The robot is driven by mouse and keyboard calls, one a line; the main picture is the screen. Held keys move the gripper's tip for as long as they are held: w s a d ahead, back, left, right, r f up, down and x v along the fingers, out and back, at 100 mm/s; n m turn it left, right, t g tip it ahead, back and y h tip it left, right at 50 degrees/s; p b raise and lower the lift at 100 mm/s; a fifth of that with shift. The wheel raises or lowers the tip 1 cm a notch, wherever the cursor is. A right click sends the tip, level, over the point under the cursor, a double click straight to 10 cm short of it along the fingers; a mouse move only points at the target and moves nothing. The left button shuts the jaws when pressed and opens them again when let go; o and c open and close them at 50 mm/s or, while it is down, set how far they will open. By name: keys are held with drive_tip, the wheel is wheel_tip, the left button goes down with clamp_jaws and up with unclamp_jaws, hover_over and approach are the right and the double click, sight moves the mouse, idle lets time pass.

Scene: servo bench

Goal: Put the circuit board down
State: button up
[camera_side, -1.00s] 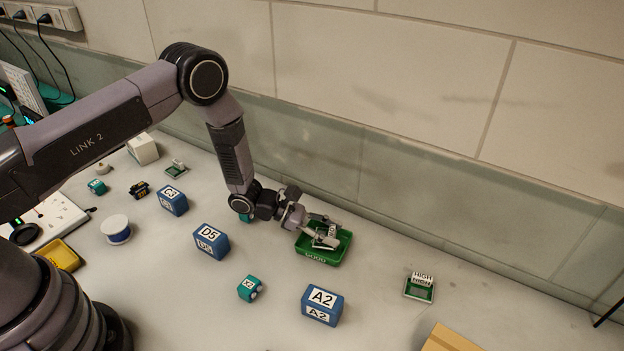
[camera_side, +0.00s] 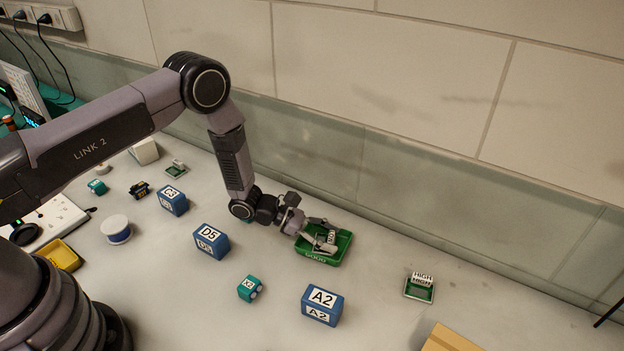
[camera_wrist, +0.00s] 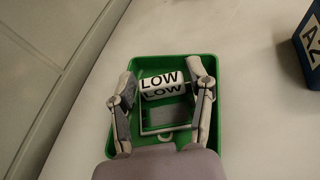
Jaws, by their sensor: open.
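The circuit board (camera_wrist: 166,117), with a white block marked LOW (camera_wrist: 161,85) on it, is inside the green tray (camera_wrist: 208,140) in the wrist view. In the side view the tray (camera_side: 345,250) is marked GOOD, and the board is partly hidden by my fingers. My gripper (camera_wrist: 163,88) is open, with one finger on each side of the white block. It reaches down into the tray in the side view (camera_side: 326,240). Whether the fingers still touch the block is hard to tell.
A board marked HIGH (camera_side: 419,287) lies to the right. Blue blocks marked A2 (camera_side: 322,306), D5 (camera_side: 211,241) and C3 (camera_side: 173,201) stand on the bench, with a teal block (camera_side: 249,289) between. The tiled wall is behind the tray.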

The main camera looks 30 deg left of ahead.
drive_tip(key=v, duration=1.1)
drive_tip(key=shift+s+a+r, duration=0.1)
drive_tip(key=shift+a+r, duration=0.05)
drive_tip(key=shift+a, duration=0.1)
drive_tip(key=s+r+m+g+y, duration=0.1)
drive_tip(key=s+r+m+g, duration=0.35)
drive_tip(key=r, duration=0.65)
drive_tip(key=s+r+m+g+y, duration=0.1)
drive_tip(key=s+r+m, duration=0.5)
drive_tip(key=r, duration=0.6)
drive_tip(key=s+a+r+m+t+y, duration=0.3)
drive_tip(key=s+a+r+m+y, duration=0.2)
drive_tip(key=s, duration=0.4)
drive_tip(key=s+a+r+m+t+y, duration=0.3)
drive_tip(key=s+a+r+m+y, duration=0.2)
drive_tip(key=s+a+r+m, duration=0.2)
drive_tip(key=shift+s+a, duration=0.65)
drive_tip(key=shift+s, duration=0.2)
